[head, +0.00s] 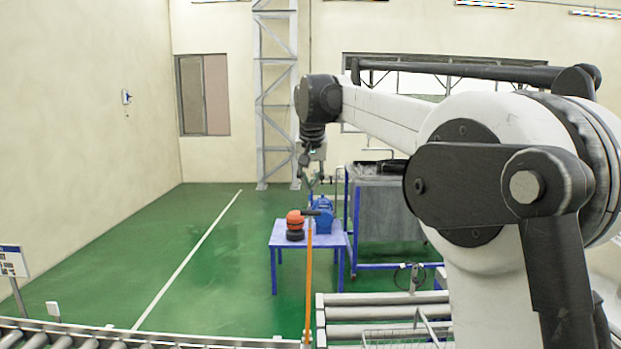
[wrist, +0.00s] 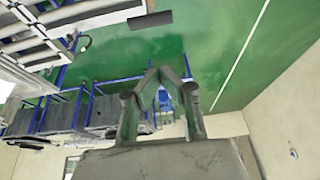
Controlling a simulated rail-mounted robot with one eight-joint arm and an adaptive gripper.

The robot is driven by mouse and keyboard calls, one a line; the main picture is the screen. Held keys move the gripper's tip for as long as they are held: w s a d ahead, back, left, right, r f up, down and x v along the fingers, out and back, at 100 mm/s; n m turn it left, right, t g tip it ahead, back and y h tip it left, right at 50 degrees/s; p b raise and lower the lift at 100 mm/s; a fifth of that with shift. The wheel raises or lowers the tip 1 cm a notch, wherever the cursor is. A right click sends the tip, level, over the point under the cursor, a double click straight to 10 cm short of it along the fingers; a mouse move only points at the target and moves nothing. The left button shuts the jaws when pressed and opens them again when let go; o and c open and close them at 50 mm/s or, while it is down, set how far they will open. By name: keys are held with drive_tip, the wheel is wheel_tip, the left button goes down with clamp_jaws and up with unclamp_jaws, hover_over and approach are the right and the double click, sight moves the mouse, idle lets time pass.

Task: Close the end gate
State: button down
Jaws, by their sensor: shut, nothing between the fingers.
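I cannot tell for certain which part is the end gate. An upright orange bar with a dark crosspiece on top (head: 309,265) stands at the near roller conveyor, in the middle of the head view. My gripper (head: 311,186) hangs from the arm just above the bar's top in that picture; their gap in depth is unclear. In the wrist view my gripper (wrist: 165,75) has its fingertips together, with nothing seen between them. A dark grip-like piece (wrist: 150,20) shows there against the green floor, apart from the fingers; it may be the bar's crosspiece.
A blue table (head: 281,238) bears an orange-and-black item (head: 295,225) and a blue item (head: 323,217). A blue-framed grey cart (head: 390,210) stands right of it. Roller conveyors (head: 100,340) cross the front. The green floor at left is clear.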

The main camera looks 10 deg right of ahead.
wheel_tip(320, 180, down, 6)
drive_tip(key=s+p, duration=0.1)
drive_tip(key=p, duration=0.1)
drive_tip(key=shift+s+a, duration=0.15)
drive_tip(key=shift+a, duration=0.1)
idle(0.3)
drive_tip(key=shift+s, duration=0.25)
